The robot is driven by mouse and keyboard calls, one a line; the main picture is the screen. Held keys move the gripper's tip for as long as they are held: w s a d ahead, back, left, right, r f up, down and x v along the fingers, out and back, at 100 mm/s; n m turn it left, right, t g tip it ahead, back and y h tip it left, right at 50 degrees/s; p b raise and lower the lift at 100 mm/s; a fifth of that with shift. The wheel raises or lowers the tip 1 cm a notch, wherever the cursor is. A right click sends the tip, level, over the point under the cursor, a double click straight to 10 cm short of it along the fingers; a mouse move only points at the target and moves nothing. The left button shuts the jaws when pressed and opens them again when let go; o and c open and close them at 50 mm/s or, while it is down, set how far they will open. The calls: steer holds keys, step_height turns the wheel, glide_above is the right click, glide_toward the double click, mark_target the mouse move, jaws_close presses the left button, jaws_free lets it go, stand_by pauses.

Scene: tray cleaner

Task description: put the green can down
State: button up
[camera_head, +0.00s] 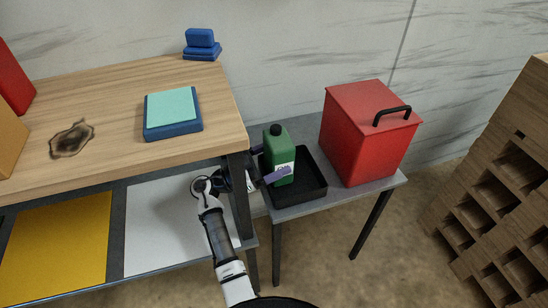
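The green can (279,151) has a black cap and a white label, and it stands upright within the outline of a black tray (311,187). The tray sits on a low grey table (339,196). My gripper (272,163) reaches in from the left, with one purple finger on the front side of the can and the other at its far left. The fingers are around the can and look closed on its sides. The can's base is partly hidden by the near finger, so I cannot tell whether it touches the tray floor.
A red box with a black handle (365,137) stands right of the tray. A higher wooden workbench (115,107) is at left, its leg close to my arm. It holds a blue and teal sponge (172,112) and a dark stain (72,138). Wooden shelving (500,200) is at right.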

steer(key=o, duration=1.2)
steer(key=shift+c, duration=0.2)
steer(key=shift+o, duration=1.2)
steer(key=shift+r, duration=0.2)
steer(key=b+v, duration=0.2)
steer(key=v, duration=1)
steer(key=shift+b, duration=0.3)
